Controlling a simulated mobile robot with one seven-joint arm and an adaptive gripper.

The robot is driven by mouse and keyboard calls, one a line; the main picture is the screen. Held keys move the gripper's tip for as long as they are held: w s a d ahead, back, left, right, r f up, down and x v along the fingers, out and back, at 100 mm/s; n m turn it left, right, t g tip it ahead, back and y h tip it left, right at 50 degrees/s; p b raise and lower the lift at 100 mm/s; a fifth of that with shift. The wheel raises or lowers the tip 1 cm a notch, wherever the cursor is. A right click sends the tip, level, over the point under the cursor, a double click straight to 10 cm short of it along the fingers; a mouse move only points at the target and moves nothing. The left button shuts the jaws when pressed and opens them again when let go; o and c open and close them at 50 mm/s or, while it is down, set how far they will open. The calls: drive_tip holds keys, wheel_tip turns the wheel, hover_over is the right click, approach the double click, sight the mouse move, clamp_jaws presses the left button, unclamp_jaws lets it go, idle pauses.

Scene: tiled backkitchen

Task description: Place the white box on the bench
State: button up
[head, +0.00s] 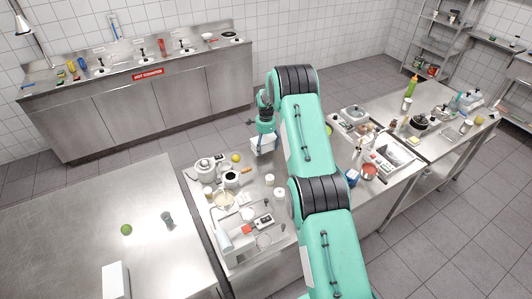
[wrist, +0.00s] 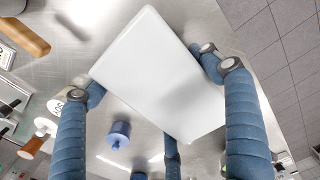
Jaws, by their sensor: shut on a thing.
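My gripper (wrist: 165,105) has its blue fingers closed around a white box (wrist: 160,70), which fills the middle of the wrist view and sits tilted there. In the head view the box (head: 263,147) shows below my gripper (head: 264,132), at the far edge of a cluttered steel bench (head: 199,203). I cannot tell whether it touches the bench top. A steel bench (head: 70,225) at the front left is mostly bare. Another white box-shaped thing (head: 116,281) stands upright on it.
A green ball (head: 126,229) and a grey cylinder (head: 167,220) are on the left bench. A rice cooker (head: 205,166), a pan (head: 231,178) and jars crowd the middle bench. More cookware fills the right bench. A sink counter (head: 150,65) lines the back wall.

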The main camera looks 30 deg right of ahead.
sight(266, 152)
drive_tip(key=shift+f+p, duration=0.3)
drive_tip(key=shift+f, duration=1.75)
drive_tip(key=shift+f, duration=0.15)
drive_tip(key=o, duration=1.6)
drive_tip(key=shift+r+b, duration=0.8)
drive_tip(key=shift+r, duration=5.35)
